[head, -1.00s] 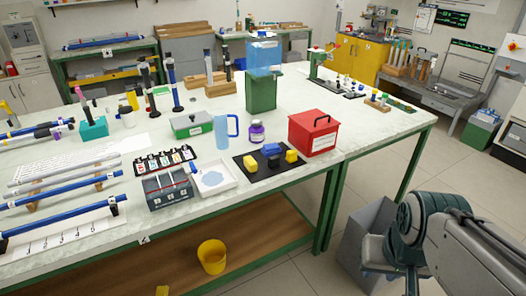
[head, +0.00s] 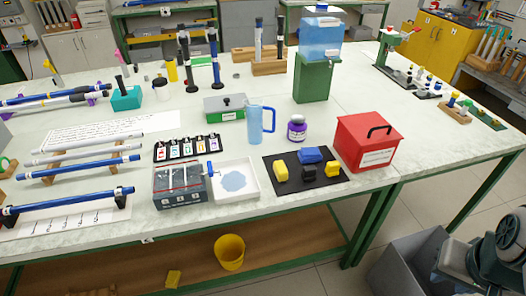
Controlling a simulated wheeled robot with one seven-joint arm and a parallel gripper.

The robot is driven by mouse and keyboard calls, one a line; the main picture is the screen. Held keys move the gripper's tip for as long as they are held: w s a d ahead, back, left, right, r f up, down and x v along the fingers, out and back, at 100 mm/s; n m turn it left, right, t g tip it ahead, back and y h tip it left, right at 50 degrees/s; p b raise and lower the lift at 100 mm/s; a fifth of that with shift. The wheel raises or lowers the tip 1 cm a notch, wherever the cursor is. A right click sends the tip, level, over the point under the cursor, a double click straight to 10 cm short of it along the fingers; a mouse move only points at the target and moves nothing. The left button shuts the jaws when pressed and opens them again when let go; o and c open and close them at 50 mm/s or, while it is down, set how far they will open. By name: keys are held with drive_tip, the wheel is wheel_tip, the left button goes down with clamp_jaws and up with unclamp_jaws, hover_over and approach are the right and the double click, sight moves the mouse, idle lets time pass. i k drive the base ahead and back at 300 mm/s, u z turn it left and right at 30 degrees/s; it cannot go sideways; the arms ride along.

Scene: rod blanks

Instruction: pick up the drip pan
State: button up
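The drip pan is most likely the shallow white square tray (head: 244,198) with a pale blue puddle on its floor. It lies flat near the front edge of the table, left of centre in the head view. A small blue-handled item at its left edge partly overlaps it. Only part of my arm shows at the lower right corner, far from the tray. My gripper's fingers are not in the frame.
A grey compartment box (head: 180,187) stands close on the tray's left. A blue jug (head: 255,125) stands behind it. A black mat (head: 328,176) with yellow, blue and black blocks lies to the right, then a red box (head: 362,142). A grey bin (head: 405,262) stands on the floor.

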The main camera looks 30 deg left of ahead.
sight(235, 180)
drive_tip(key=u, duration=0.7)
drive_tip(key=i, duration=0.95)
drive_tip(key=u, duration=0.9)
